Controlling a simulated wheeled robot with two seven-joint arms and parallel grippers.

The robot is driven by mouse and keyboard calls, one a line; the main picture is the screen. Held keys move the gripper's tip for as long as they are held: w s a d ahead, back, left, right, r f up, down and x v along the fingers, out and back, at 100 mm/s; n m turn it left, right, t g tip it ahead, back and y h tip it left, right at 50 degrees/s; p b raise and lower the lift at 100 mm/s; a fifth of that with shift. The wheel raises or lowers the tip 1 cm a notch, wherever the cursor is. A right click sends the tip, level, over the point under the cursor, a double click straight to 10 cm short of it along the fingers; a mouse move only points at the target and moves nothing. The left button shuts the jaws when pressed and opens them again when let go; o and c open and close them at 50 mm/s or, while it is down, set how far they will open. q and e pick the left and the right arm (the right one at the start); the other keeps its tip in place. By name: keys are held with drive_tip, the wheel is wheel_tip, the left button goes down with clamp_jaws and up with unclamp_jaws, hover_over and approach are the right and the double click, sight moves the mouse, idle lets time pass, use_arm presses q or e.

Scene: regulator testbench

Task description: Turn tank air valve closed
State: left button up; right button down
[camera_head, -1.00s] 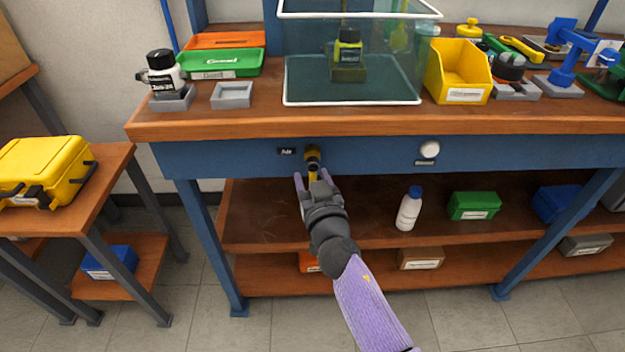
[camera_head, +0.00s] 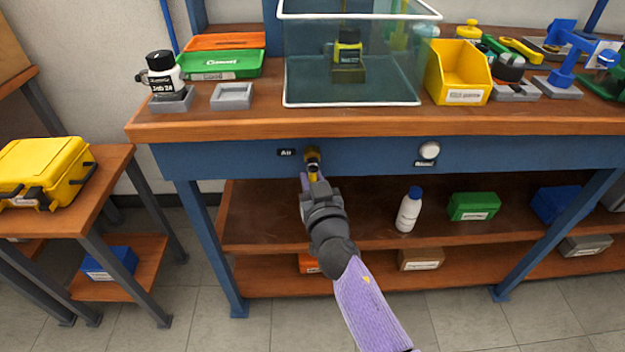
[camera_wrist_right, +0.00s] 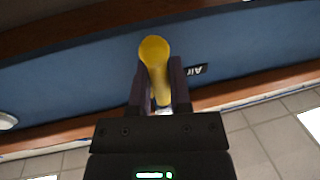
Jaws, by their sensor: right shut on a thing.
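The air valve (camera_head: 312,158) is mounted on the blue front rail of the bench, just right of a small black "Air" label (camera_head: 286,153). Its yellow handle (camera_wrist_right: 155,62) points down and out from the rail in the head view. My right gripper (camera_head: 312,180) is below the valve and shut on the yellow handle. In the right wrist view the handle sits between the two dark fingers (camera_wrist_right: 160,88), and the "Air" label (camera_wrist_right: 196,70) is beside it. The fingers hide part of the handle. My left gripper is in neither view.
A clear tank (camera_head: 350,103) with a white rim stands on the bench top above. A white round knob (camera_head: 429,150) is on the rail to the right. The lower shelf (camera_head: 262,228) holds a white bottle (camera_head: 409,209) and a green box (camera_head: 473,206).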

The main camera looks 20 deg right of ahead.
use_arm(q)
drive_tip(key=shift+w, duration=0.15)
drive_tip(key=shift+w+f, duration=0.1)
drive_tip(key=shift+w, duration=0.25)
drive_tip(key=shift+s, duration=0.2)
